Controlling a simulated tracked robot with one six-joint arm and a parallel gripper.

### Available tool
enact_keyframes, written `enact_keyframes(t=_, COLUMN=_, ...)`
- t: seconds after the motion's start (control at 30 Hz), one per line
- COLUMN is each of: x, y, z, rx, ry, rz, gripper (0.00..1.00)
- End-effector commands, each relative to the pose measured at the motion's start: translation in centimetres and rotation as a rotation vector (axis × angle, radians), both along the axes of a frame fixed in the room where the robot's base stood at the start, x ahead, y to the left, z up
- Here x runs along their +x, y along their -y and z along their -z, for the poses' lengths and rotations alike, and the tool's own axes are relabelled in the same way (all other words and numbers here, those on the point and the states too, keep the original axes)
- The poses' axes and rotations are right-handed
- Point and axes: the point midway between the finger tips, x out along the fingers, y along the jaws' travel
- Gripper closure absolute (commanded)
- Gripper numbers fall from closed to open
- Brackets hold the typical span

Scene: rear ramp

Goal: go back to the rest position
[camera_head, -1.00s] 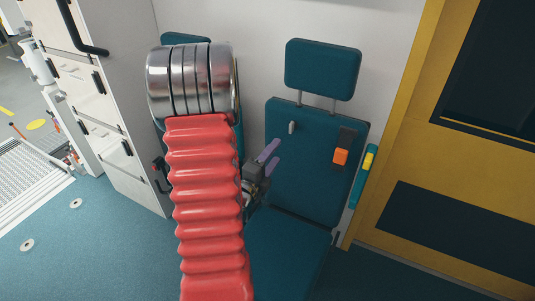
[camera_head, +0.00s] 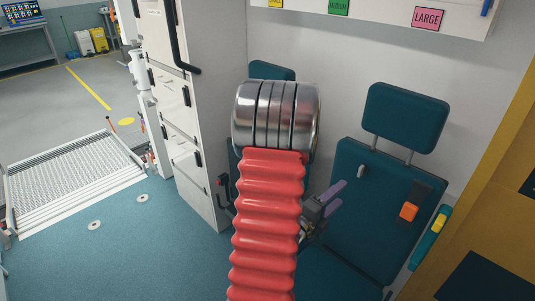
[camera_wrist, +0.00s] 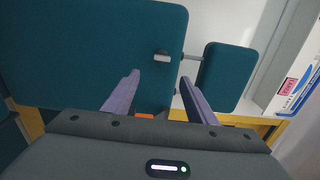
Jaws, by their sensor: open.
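My gripper (camera_head: 333,198) shows in the head view to the right of my red arm sleeve, in front of a teal seat back (camera_head: 385,205). In the wrist view my gripper (camera_wrist: 160,93) has its two purple fingers spread apart, with nothing between them. The teal seat back (camera_wrist: 90,45) fills the upper left of the wrist view, and its headrest (camera_wrist: 226,75) stands at the right. An orange buckle (camera_head: 408,211) sits on the seat back. Part of my gripper is hidden behind my arm in the head view.
A white cabinet (camera_head: 195,100) with black handles stands left of my arm. A metal ramp (camera_head: 70,180) lies at the far left. A wall shelf (camera_head: 385,18) with coloured size labels hangs above. A yellow door (camera_head: 500,200) is at the right. Blue floor (camera_head: 130,250) is clear at lower left.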

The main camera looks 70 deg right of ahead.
Motion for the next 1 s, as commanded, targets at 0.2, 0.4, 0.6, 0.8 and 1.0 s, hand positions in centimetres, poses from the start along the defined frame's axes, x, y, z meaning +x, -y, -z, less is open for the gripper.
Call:
enact_keyframes(t=0.2, x=-0.1, y=0.0, z=0.0, rx=0.000, ry=0.000, rz=0.001, gripper=0.48)
enact_keyframes(t=0.4, x=-0.1, y=0.0, z=0.0, rx=0.002, ry=-0.005, rz=0.001, gripper=0.48)
enact_keyframes(t=0.6, x=0.1, y=0.0, z=1.8, rx=0.112, ry=-0.066, rz=-0.011, gripper=0.48)
enact_keyframes(t=0.8, x=1.7, y=-0.3, z=7.2, rx=0.381, ry=-0.144, rz=-0.101, gripper=0.48)
enact_keyframes(t=1.0, x=4.2, y=-1.4, z=11.6, rx=0.629, ry=-0.223, rz=-0.246, gripper=0.48)
